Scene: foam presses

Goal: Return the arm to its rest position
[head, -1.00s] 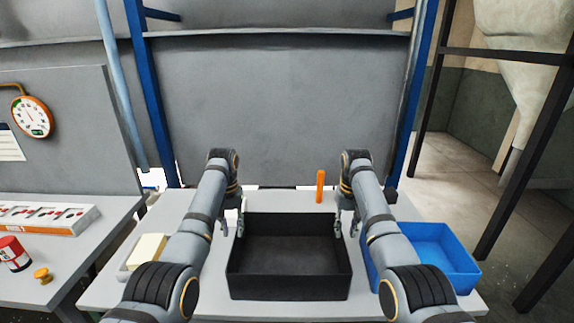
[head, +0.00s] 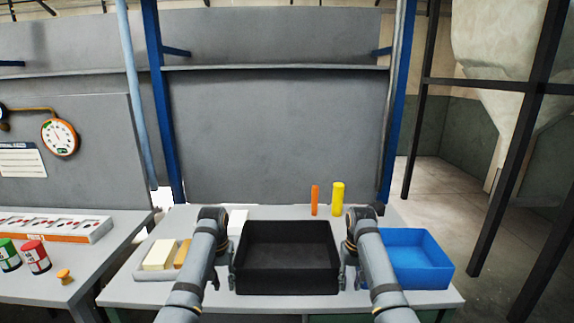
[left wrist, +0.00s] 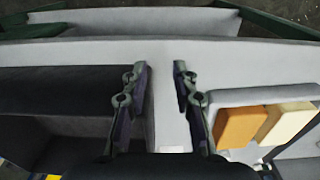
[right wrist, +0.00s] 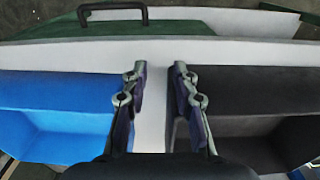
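My left gripper (left wrist: 160,90) hangs open and empty at the left side of the black crate, between it and a white tray. Its fingers also show in the head view (head: 222,277), partly hidden by my arm. My right gripper (right wrist: 160,88) is open and empty in the gap between the black crate and the blue crate. In the head view the right gripper (head: 350,277) is partly hidden by its arm. Both arms reach forward over the table in a nearly mirrored pose.
The black crate (head: 288,283) looks empty, as does the blue crate (head: 432,279). The white tray (head: 146,274) holds cream and orange blocks. An orange cylinder (head: 315,200) and a yellow cylinder (head: 338,199) stand behind the black crate.

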